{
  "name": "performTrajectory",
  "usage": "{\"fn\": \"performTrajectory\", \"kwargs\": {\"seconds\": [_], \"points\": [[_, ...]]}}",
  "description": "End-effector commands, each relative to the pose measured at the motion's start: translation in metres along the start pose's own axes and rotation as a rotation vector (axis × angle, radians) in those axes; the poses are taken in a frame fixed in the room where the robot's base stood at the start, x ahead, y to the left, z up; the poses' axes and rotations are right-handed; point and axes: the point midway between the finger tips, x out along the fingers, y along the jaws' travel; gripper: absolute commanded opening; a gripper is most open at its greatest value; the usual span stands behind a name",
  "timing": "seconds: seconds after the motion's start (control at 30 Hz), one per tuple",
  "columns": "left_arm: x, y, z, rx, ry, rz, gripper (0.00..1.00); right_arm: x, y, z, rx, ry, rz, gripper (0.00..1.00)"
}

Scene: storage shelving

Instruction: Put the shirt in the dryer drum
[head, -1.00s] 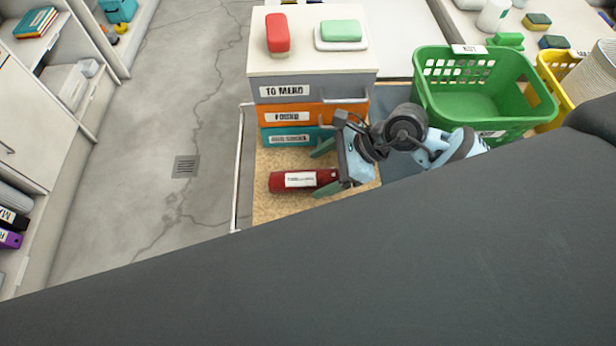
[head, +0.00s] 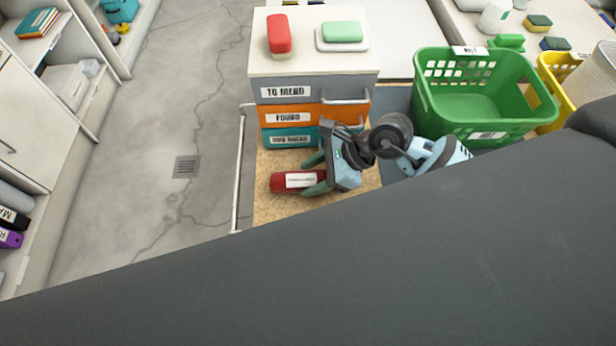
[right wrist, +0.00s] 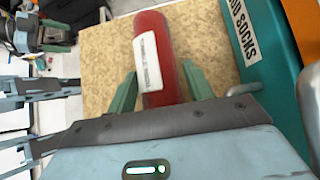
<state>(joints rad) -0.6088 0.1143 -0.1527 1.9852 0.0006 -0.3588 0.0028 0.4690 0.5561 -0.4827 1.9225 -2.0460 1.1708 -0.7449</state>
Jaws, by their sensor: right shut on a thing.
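A red cylinder (head: 284,182) with a white label lies on its side on the tan speckled board, and it also shows in the right wrist view (right wrist: 160,60). My right gripper (head: 316,172) is around it, its green fingers shut on its two sides in the right wrist view (right wrist: 158,90). The label's writing is too small to read. No shirt and no dryer drum show in either view.
A drawer stack (head: 282,94) with grey, orange and teal fronts stands just behind the cylinder. A red block (head: 278,34) and a green block (head: 341,32) are on top. A green basket (head: 484,127) stands to the right. Open floor (head: 150,130) lies to the left.

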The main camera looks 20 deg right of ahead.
Motion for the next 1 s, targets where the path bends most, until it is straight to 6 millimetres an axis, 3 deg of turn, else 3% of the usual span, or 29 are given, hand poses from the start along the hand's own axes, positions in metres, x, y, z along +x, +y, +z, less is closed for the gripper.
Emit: {"fn": "performTrajectory", "kwargs": {"seconds": [0.27,0.57,0.77,1.0], "points": [[0.0,0.0,0.0,0.0,0.0,0.0,0.73,-0.003,-0.001,0.003,-0.002,-0.001,-0.001,0.25],[0.0,0.0,0.002,0.0,-0.003,0.001,0.73,-0.025,-0.001,0.025,-0.005,-0.001,-0.002,0.25],[0.002,0.001,0.008,-0.002,-0.013,0.002,0.73,-0.041,0.026,0.01,0.0,0.004,0.003,0.25],[0.005,0.002,0.021,-0.005,-0.034,0.004,0.73,-0.071,0.075,-0.015,0.003,0.007,0.006,0.25]]}}
